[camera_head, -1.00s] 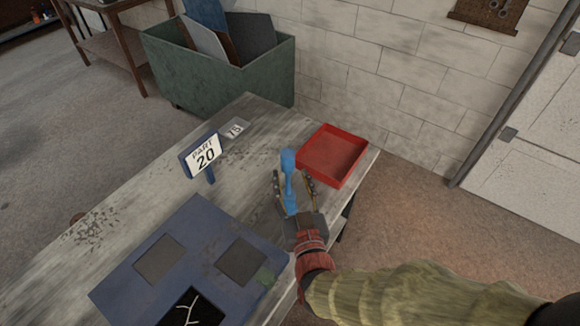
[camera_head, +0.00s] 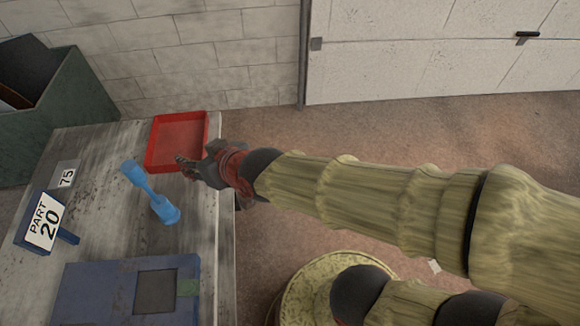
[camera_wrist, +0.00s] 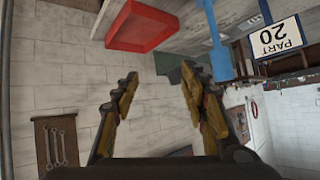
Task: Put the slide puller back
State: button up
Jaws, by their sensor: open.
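The blue tool (camera_head: 150,190), which I take to be the slide puller, appears to stand on its end on the bench. It has a thick head, a narrow neck and a wider foot. It also shows in the wrist view (camera_wrist: 219,58), upside down and to the right of the fingers. My gripper (camera_head: 184,166) is to the right of the tool and apart from it, near the front edge of the red tray (camera_head: 149,143). In the wrist view my gripper (camera_wrist: 162,75) is open, with nothing between its fingers. The visible tray floor looks empty.
A "PART 20" sign (camera_head: 45,222) and a "75" label (camera_head: 67,177) are left of the tool. A green bin (camera_head: 72,95) stands behind the bench.

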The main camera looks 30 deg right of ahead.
jog(key=s+d+r+m+g+h, duration=0.2)
jog(key=s+d+r+g+h, duration=0.1)
jog(key=s+d, duration=1.2)
jog(key=shift+d+m+g+h, duration=0.3)
jog(key=shift+d+g+h, duration=0.2)
jog(key=shift+g, duration=0.3)
